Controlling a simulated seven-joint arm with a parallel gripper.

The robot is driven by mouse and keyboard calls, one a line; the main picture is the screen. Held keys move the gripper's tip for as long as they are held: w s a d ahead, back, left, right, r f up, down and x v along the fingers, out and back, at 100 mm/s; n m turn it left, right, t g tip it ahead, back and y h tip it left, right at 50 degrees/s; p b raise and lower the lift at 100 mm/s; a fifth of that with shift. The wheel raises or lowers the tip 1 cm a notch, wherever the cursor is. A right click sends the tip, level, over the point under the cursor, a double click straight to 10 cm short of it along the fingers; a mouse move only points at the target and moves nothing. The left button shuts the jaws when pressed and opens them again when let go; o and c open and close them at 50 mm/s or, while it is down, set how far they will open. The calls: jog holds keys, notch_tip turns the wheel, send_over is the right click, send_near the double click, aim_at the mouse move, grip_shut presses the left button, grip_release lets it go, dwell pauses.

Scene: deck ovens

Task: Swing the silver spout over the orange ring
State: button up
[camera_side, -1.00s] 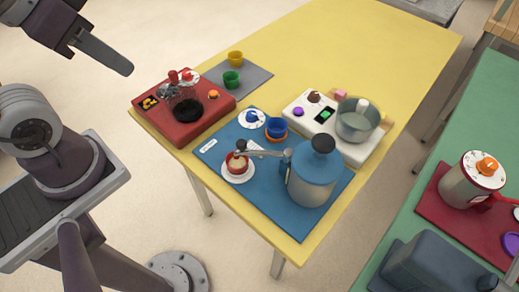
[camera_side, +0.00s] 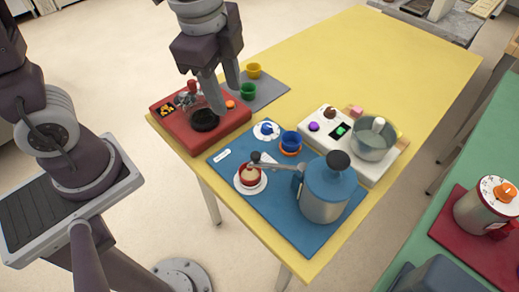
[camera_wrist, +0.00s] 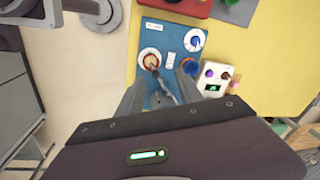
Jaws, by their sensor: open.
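The silver spout (camera_side: 277,166) runs left from the blue-topped pot (camera_side: 325,195), and its dark-knobbed end is over the red cup (camera_side: 250,176) on a white saucer (camera_side: 240,187). The orange ring (camera_side: 290,153) is around the lower part of a blue cup (camera_side: 292,138), behind the spout. The pot is mostly hidden there by my gripper.
A white dial with a blue knob (camera_side: 266,130) sits behind the red cup on the blue mat (camera_side: 231,158). The red machine (camera_side: 182,132) is at the left, a white scale with a steel pot (camera_side: 374,140) at the right. The far yellow table (camera_side: 350,50) is clear.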

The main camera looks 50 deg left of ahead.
aim_at(256, 155)
jog(key=d+f+m, duration=0.1)
jog(key=f+m, duration=0.1)
jog(key=w+d+f+m+g, duration=0.1)
jog(key=d+f+m, duration=0.1)
jog(key=w+d+f+m, duration=0.1)
jog(key=f, duration=0.2)
jog(key=shift+w+d+m+g, duration=0.15)
jog(key=shift+d+m+g, duration=0.2)
jog(key=shift+m+g, duration=0.05)
notch_tip(256, 155, down, 7)
jog(key=shift+f, duration=0.15)
grip_shut()
dwell(0.6)
